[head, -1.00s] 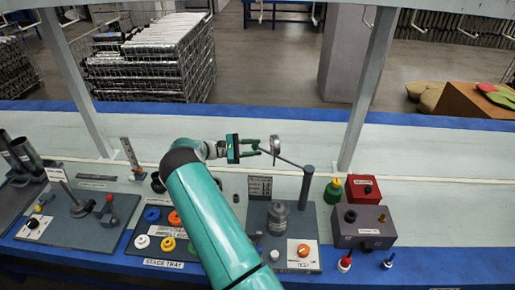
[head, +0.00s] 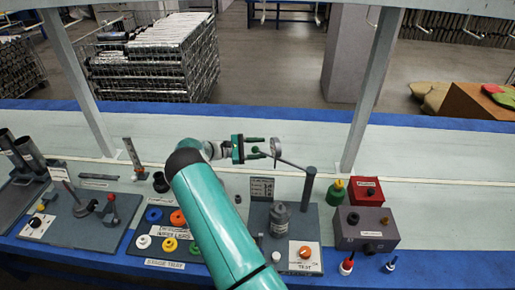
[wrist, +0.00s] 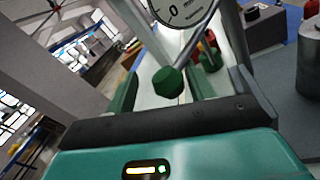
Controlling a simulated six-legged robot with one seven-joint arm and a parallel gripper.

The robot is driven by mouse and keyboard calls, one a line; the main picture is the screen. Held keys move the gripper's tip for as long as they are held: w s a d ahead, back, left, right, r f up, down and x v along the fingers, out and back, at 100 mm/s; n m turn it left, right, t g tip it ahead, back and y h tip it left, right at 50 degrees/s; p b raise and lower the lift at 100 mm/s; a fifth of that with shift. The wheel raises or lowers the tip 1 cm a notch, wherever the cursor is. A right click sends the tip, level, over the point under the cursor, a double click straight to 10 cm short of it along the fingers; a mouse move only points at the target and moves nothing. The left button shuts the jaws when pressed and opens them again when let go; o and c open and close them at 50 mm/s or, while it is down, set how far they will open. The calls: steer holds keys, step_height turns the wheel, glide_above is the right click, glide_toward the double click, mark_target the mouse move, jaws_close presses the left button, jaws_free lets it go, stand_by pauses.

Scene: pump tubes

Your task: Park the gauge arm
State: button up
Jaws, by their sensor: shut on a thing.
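The gauge arm (head: 292,163) is a thin grey rod reaching up and left from a dark grey post (head: 308,184). Its round dial gauge (head: 275,147) is at the far end; the white dial face (wrist: 182,8) is partly cut off in the wrist view. A green knob (wrist: 168,82) on the arm sits between the fingers of my gripper (head: 262,147). My gripper is shut on this knob, though the wrist view does not clearly show the finger contact. The arm is raised above the bench. I cannot make out a parking rest for it.
Below the arm is a base plate with a grey cylinder (head: 280,220) and an orange knob panel (head: 304,254). A tray of coloured rings (head: 169,244) lies to the left. A grey box (head: 366,229), red box (head: 366,190) and green bottle (head: 336,191) stand right. A frame upright (head: 371,90) rises behind.

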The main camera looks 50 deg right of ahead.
steer(key=shift+w+d+r, duration=0.1)
steer(key=shift+d+r, duration=0.1)
steer(key=shift+r, duration=0.25)
steer(key=shift+w+a+r, duration=0.1)
steer(key=f+v, duration=0.1)
steer(key=v, duration=1.2)
steer(key=shift+a, duration=0.35)
